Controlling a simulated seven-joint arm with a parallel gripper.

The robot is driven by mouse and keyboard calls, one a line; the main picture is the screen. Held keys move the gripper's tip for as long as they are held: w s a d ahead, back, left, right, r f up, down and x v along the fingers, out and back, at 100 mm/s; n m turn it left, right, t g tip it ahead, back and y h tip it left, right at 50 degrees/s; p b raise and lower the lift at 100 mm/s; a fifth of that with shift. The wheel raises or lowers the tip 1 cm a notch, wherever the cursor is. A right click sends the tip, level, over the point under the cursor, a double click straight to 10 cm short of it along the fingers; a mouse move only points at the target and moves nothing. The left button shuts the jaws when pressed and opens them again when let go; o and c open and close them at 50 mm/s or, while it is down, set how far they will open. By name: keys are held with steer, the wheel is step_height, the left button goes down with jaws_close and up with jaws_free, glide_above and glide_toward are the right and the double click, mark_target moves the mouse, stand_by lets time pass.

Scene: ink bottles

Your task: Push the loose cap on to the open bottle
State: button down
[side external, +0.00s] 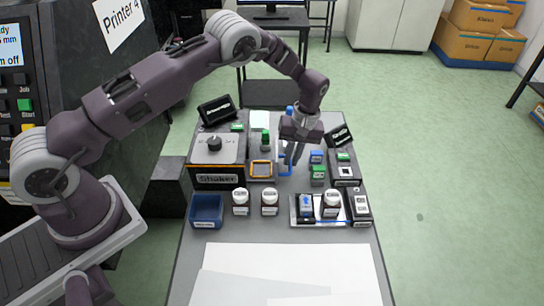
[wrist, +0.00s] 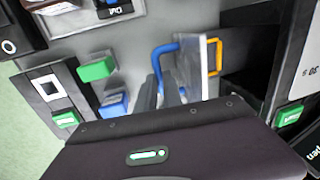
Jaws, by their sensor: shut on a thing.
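In the side view my gripper (side external: 292,158) points down over the middle of the table, behind the row of bottles. In the wrist view its dark fingers (wrist: 166,92) are shut on a blue looped piece (wrist: 157,58), which also shows in the side view (side external: 285,168). The fingers hide part of it. Two dark bottles with white tops (side external: 240,202) (side external: 270,202) stand in front. A third white-topped bottle (side external: 331,204) stands on a pale tray (side external: 296,217) at right. I cannot make out a loose cap or which bottle is open.
An empty-looking blue bin (side external: 206,211) stands at front left. The shaker (side external: 217,165) is behind it, beside an orange frame (side external: 261,169). Green and blue blocks (side external: 318,173) and a switch box (side external: 358,207) are at right. White sheets (side external: 285,270) cover the clear front.

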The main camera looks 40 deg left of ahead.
steer(key=shift+w+d, duration=0.55)
steer(key=shift+w, duration=0.1)
steer(key=c, duration=1.5)
jaws_free()
steer(key=r, duration=0.4)
steer(key=d+r, duration=0.1)
steer(key=r, duration=0.2)
steer(key=shift+w, duration=0.35)
steer(key=shift+r, duration=3.5)
